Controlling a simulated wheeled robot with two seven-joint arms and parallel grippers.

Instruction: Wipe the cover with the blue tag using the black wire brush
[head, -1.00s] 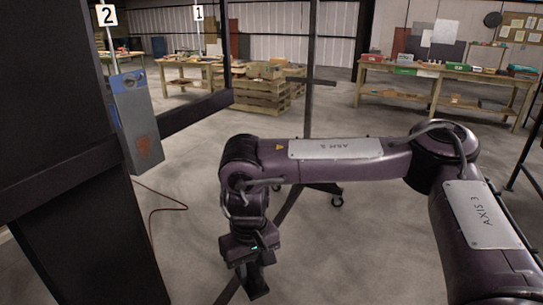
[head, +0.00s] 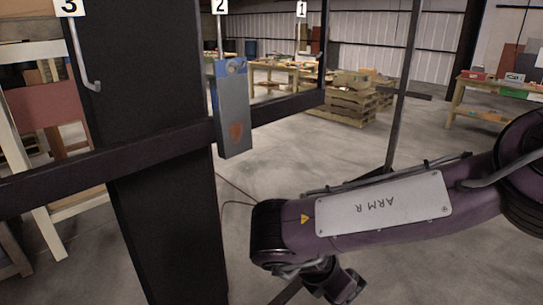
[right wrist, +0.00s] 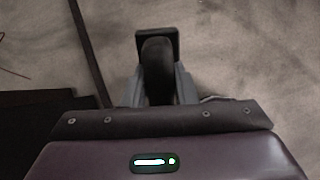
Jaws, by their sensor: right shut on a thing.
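The cover is a grey upright panel (head: 235,118) with a blue tag (head: 233,68) at its top and a reddish-brown patch low on its face. It hangs under the sign marked 2, beside a dark post. My right gripper (right wrist: 158,80) is shut on the black wire brush (right wrist: 156,58), seen in the right wrist view. The brush's bristles cannot be made out. In the head view my right arm's wrist is at the lower edge, low and to the right of the cover, well apart from it. My left gripper is not in view.
A thick dark post (head: 160,200) and a dark horizontal rail (head: 100,163) stand at the left, close to the cover. An empty hook (head: 90,75) hangs under sign 3. A thin dark upright (head: 405,90) rises behind my arm. Wooden pallets (head: 350,100) lie farther back.

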